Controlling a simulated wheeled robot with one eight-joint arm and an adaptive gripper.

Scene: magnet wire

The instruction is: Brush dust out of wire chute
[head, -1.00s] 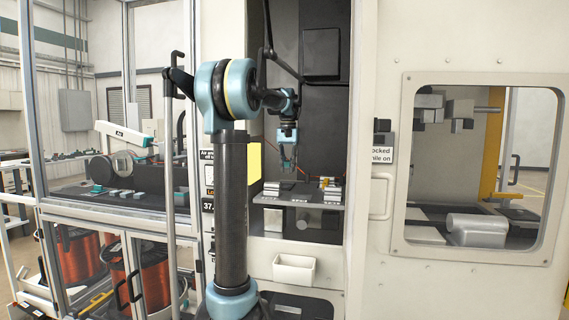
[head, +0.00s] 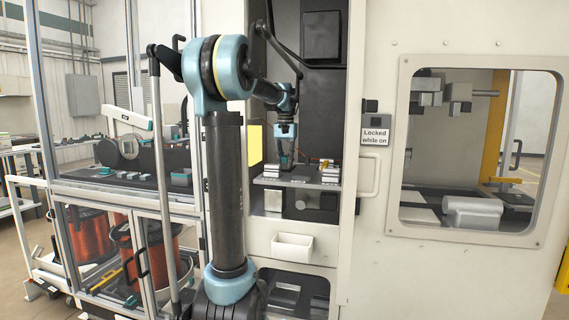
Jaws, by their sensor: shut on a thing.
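My gripper (head: 286,160) is in the open bay of the white machine, pointing down just above a grey shelf (head: 297,184). It is shut on a small dark thing, likely the brush, too small and dark to make out clearly. White blocks stand on the shelf left (head: 272,170) and right (head: 330,173) of the gripper, with small orange parts by the right ones. I cannot tell which part is the wire chute. No dust can be made out at this size.
A white bin (head: 292,247) is fixed to the machine front below the bay. A door handle (head: 369,175) and a "Locked while on" sign (head: 375,136) are right of the bay. At left stands a glazed cabinet with copper wire spools (head: 150,255).

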